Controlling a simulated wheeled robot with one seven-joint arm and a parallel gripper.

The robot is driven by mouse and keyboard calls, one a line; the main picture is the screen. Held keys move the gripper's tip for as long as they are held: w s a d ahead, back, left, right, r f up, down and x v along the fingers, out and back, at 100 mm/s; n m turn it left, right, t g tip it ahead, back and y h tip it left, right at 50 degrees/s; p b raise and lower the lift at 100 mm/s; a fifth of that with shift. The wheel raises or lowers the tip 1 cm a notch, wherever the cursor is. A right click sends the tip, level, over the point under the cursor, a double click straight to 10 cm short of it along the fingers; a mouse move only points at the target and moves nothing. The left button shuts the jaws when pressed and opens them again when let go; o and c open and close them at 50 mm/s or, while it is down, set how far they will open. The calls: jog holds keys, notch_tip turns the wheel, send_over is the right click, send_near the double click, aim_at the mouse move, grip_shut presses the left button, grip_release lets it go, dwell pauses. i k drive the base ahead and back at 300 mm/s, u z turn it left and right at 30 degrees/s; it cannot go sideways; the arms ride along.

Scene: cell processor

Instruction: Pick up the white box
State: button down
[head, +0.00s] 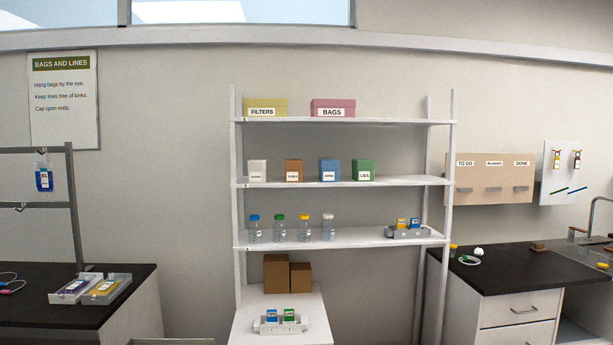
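The white box (257,171) stands upright on the second shelf from the top of the white shelving unit, at the left end of a row. It has a small printed label on its front, too small to read. A brown box (293,170) stands to its right, with a gap between them. My gripper is not in view, and nothing touches the white box.
A blue box (329,170) and a green box (363,170) share the shelf (400,181). Bins stand above; capped bottles (279,229) stand below. Dark counters flank the unit at left (120,310) and right (510,275). Shelf posts (238,200) edge the row.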

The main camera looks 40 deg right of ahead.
aim_at(257, 169)
jog(key=z, duration=1.85)
jog(key=i, duration=1.9)
jog(key=u, duration=2.95)
jog(key=i, duration=0.5)
jog(key=z, duration=0.05)
